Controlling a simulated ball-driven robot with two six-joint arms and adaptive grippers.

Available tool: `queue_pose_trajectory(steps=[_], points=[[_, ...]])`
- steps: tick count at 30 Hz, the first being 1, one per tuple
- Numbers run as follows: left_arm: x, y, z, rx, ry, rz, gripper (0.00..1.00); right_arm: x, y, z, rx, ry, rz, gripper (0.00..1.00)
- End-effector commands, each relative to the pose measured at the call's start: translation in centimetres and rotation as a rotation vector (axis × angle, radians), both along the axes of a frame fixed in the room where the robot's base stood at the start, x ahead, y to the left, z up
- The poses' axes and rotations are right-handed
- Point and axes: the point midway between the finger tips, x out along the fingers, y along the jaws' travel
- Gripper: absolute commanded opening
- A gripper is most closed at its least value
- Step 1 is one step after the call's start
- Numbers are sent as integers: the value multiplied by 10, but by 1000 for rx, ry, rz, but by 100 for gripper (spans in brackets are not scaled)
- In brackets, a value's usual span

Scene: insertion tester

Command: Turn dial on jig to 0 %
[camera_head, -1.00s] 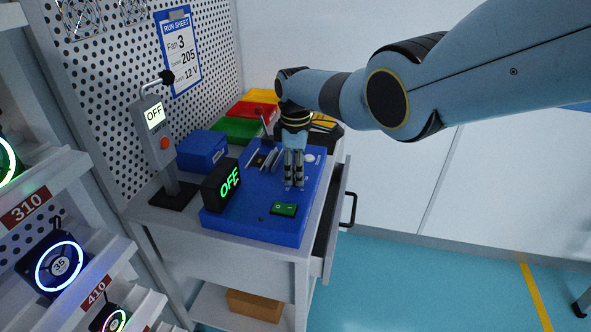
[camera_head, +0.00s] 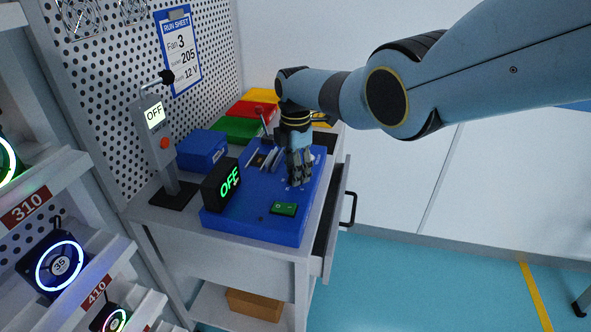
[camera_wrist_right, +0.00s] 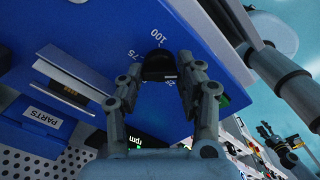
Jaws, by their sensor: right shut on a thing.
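The jig is a blue box (camera_head: 240,222) on a grey cart, with a black display (camera_head: 221,184) reading OFF in green. My right gripper (camera_head: 299,183) points down onto the jig's top, and its fingers hide the dial in the head view. In the right wrist view, the black dial knob (camera_wrist_right: 159,66) sits between the fingertips of my right gripper (camera_wrist_right: 162,70), which is shut on it. White marks 100 and 75 show beside the knob; the 0 mark is not visible. What looks like my left gripper (camera_wrist_right: 272,136) shows small at the wrist view's right edge, its jaws unclear.
A green switch (camera_head: 284,208) lies on the jig's front. A stand with an OFF screen (camera_head: 155,115) is at its left. A blue parts box (camera_head: 201,150) and green, red and yellow bins (camera_head: 238,129) stand behind. An open drawer (camera_head: 331,215) juts out at right.

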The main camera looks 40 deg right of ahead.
Motion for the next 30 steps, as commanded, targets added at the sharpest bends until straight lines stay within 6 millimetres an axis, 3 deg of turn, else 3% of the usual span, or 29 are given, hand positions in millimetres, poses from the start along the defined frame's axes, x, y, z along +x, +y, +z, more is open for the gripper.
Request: queue_pose_trajectory(steps=[14, 15, 20, 30], points=[[0, 0, 0, 0, 0, 0, 40, 1, 0, 1, 0, -3, 17, 3], [0, 0, 0, 0, 0, 0, 40, 1, 0, 1, 0, -3, 17, 37], [0, 0, 0, 0, 0, 0, 40, 1, 0, 1, 0, -2, 16, 58], [-1, 1, 0, 2, 1, 0, 40, 1, 0, 2, 0, -2, 15, 58]])
